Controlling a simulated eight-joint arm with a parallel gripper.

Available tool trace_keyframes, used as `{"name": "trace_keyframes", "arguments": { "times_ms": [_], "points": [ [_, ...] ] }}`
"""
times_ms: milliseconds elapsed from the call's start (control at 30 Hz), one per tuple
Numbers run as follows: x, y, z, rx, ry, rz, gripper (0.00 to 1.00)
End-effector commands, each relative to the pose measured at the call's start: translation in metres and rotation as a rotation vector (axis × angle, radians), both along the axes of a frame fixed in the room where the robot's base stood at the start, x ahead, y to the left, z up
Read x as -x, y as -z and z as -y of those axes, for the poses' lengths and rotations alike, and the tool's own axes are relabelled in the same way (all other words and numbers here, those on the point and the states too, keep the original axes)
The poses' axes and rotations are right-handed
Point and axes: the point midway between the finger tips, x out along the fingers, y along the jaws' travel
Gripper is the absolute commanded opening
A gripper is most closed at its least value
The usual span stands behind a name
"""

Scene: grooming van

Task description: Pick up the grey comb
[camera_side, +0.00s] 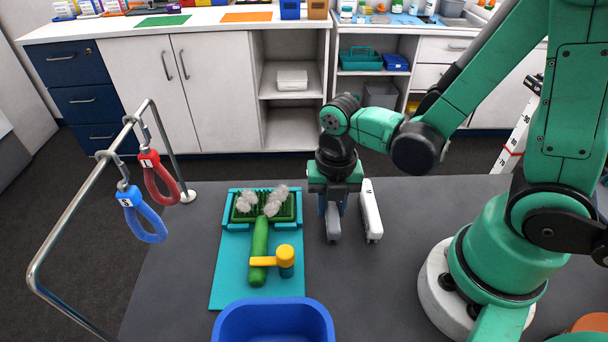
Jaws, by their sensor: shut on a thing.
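My gripper (334,208) points down over the dark grey table, right of the teal mat. It is shut on a narrow light grey thing (333,228), which looks like the grey comb. The fingers hide most of it, and its lower end shows below them. I cannot tell whether it touches the table. A white bar-shaped thing (371,212) with a dark letter at its top stands just right of my gripper, a small gap away.
Left of my gripper, a green brush (260,235) with grey fluff lies on a teal mat (229,285), with a yellow-and-teal piece (285,257) by its handle. A blue bin (273,307) stands in front. A metal rail (75,208) with red and blue loops is at left.

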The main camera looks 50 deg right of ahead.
Motion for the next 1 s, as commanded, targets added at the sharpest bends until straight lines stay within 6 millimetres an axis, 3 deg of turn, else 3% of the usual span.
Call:
{"name": "trace_keyframes", "arguments": {
  "times_ms": [367,567,1000],
  "points": [
    [0.000,-0.003,0.000,0.000,0.000,0.000,0.00],
    [0.000,-0.017,0.000,0.000,0.000,0.000,0.00],
    [0.001,-0.097,0.000,0.000,0.000,-0.001,0.00]
  ]
}}
